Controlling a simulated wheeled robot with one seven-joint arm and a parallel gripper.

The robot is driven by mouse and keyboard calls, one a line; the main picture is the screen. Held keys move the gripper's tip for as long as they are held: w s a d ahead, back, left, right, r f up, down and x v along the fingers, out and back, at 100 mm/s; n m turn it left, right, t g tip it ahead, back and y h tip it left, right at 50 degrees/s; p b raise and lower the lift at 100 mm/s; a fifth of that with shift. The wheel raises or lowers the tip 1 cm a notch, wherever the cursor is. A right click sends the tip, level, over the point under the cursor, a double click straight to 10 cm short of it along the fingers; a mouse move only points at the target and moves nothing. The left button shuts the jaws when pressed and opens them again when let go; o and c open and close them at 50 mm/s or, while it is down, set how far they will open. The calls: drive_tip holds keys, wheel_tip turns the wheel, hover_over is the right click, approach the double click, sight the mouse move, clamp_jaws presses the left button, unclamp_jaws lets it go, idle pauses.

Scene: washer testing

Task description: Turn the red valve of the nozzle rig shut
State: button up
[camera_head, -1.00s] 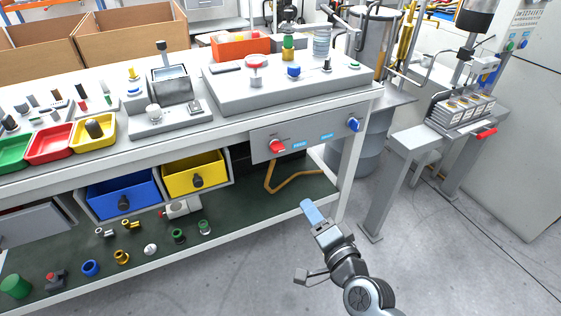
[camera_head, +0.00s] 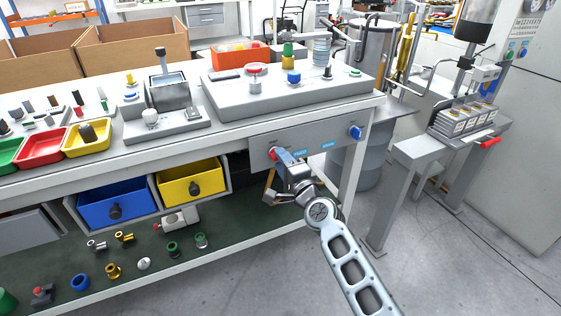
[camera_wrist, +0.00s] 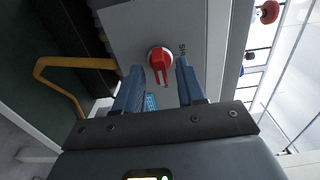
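The red valve (camera_head: 272,153) is a small red knob on the left of the grey panel (camera_head: 313,134) under the bench's front edge. In the wrist view the red valve (camera_wrist: 160,58) shows a round base and a handle bar pointing toward me. My gripper (camera_head: 281,155) is at the panel, close to the valve. In the wrist view my gripper (camera_wrist: 160,78) has its two blue fingers apart, with the valve between or just beyond their tips. I cannot tell whether they touch it. Nothing is held.
A blue valve (camera_head: 355,132) sits at the panel's right end. A blue label (camera_wrist: 151,102) is by the fingers. A yellow-brown hose (camera_wrist: 60,70) hangs below the panel. Yellow (camera_head: 192,184) and blue (camera_head: 114,210) bins stand left. The bench top is crowded.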

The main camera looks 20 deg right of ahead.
drive_tip(key=shift+w, duration=0.7)
drive_tip(key=shift+c, duration=0.4)
clamp_jaws()
